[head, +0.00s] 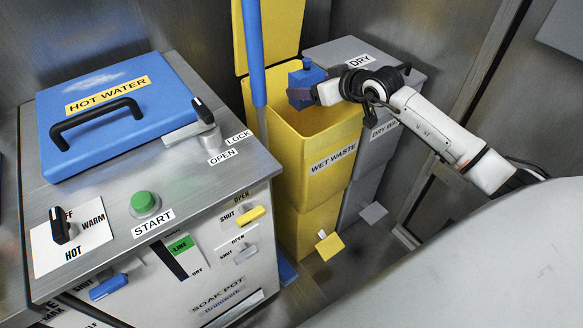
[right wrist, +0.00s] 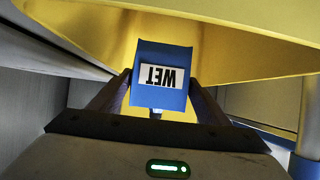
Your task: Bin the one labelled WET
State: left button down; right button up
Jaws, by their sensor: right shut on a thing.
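A blue block-like object (head: 307,84) is held above the open yellow bin labelled WET WASTE (head: 320,190) in the head view. In the right wrist view the same blue object (right wrist: 160,102) shows a white label reading WET, upside down in the picture. My right gripper (head: 312,92) is shut on it, with one finger on each side; it also shows in the right wrist view (right wrist: 160,98). The yellow bin's lid (head: 270,35) stands up and its inside is visible. My left gripper is not in view.
A grey bin labelled DRY (head: 370,185), with its lid (head: 335,52) down, stands right of the yellow bin. A blue pole (head: 254,60) rises at the yellow bin's left. A steel unit (head: 235,165) with a blue HOT WATER lid (head: 110,115) fills the left.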

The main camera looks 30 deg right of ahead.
jog(key=o, duration=1.2)
jog(key=v, duration=1)
jog(key=shift+p, duration=0.4)
jog(key=shift+s, duration=0.15)
